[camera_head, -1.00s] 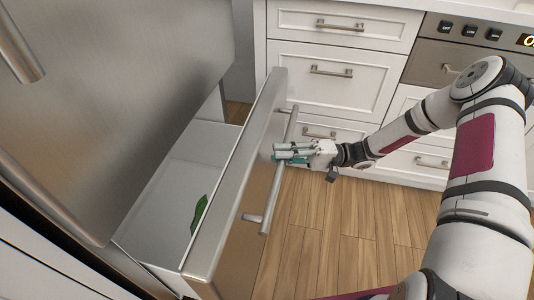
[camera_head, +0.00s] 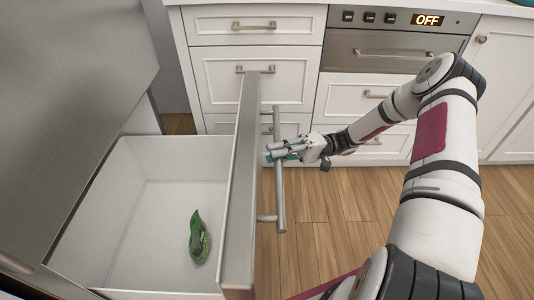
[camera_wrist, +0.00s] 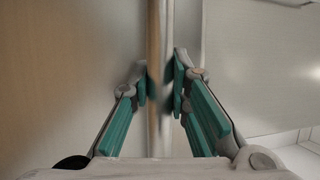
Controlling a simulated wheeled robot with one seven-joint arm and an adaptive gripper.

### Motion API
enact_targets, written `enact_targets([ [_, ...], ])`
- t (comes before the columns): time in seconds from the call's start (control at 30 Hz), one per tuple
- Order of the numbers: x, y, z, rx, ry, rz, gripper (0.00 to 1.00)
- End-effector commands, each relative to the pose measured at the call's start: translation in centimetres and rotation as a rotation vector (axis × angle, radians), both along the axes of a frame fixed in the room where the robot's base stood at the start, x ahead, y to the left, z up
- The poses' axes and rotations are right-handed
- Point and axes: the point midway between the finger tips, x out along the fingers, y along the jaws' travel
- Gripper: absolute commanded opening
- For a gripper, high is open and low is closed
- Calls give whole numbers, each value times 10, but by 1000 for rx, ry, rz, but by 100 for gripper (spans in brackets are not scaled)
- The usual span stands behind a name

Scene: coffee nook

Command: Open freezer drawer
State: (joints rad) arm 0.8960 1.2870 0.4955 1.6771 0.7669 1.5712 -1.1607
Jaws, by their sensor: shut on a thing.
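The freezer drawer (camera_head: 243,190) is pulled well out, and its white inside shows in the head view. Its steel front carries a long bar handle (camera_head: 281,190). My gripper (camera_head: 272,154) is at the handle, toward its far part. In the wrist view, the teal-padded fingers (camera_wrist: 160,85) are on both sides of the handle bar (camera_wrist: 154,120), shut on it. A green leafy or wrinkled item (camera_head: 199,237) lies on the drawer floor.
White cabinets with drawers (camera_head: 255,80) stand along the back, beside an oven (camera_head: 385,55) whose display reads OFF. The steel upper fridge door (camera_head: 70,110) is at the left. The wooden floor (camera_head: 335,220) right of the drawer is clear.

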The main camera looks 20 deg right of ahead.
Motion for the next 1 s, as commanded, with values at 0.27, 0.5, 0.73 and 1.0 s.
enact_targets([
  [0.27, -3, -10, -2, -5, 0, -2, 0],
  [0.5, -4, -11, -2, -5, 0, -2, 0],
  [0.73, -4, -11, -2, -5, 0, -2, 28],
  [1.0, -4, -10, -1, -2, 0, -1, 38],
])
